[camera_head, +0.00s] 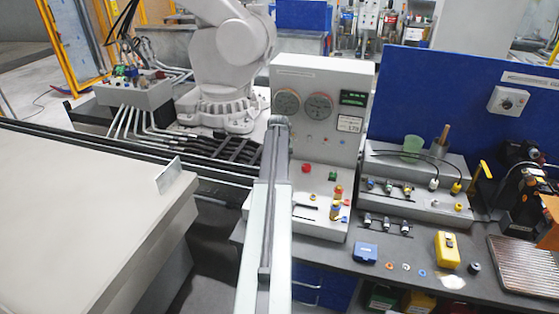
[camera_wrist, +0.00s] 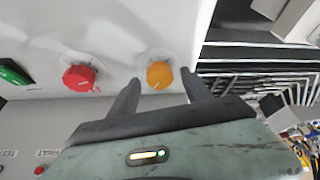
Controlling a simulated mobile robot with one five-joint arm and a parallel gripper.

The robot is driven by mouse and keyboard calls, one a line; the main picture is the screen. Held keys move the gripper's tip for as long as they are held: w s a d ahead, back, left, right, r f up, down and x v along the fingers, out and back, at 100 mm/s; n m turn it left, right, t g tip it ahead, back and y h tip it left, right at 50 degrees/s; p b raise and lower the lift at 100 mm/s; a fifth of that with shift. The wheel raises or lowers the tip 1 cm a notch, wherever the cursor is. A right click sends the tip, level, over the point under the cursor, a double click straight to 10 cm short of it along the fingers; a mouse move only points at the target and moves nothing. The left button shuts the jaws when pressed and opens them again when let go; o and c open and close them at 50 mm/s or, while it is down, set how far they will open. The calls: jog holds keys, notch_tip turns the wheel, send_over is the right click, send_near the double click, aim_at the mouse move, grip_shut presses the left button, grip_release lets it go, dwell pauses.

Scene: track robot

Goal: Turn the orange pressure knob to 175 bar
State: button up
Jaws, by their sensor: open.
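In the wrist view the round orange knob (camera_wrist: 159,75) sits on a pale panel face. My gripper (camera_wrist: 160,80) is open, with one dark finger on each side of the knob in the picture. I see no contact, and the depth between fingertips and knob is hard to judge. In the head view my arm runs up to the pale gauge panel (camera_head: 335,75) and covers the knob and my gripper. Two round gauges (camera_head: 318,106) and a dark green display (camera_head: 353,98) show there, too small to read. A white card (camera_head: 349,124) carries a number, perhaps 175.
A red knob (camera_wrist: 80,78) is beside the orange one, with a green button (camera_wrist: 15,72) farther left. Tools, fittings, a blue box (camera_head: 366,252) and a yellow device (camera_head: 447,245) lie on the bench right of my arm. A large pale block (camera_head: 80,200) stands left.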

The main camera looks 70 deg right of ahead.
jog(key=w+p+v, duration=0.1)
jog(key=p+v, duration=0.5)
jog(key=v, duration=0.1)
jog(key=shift+s+r, duration=0.15)
jog(key=shift+s, duration=0.4)
jog(key=shift+a, duration=0.1)
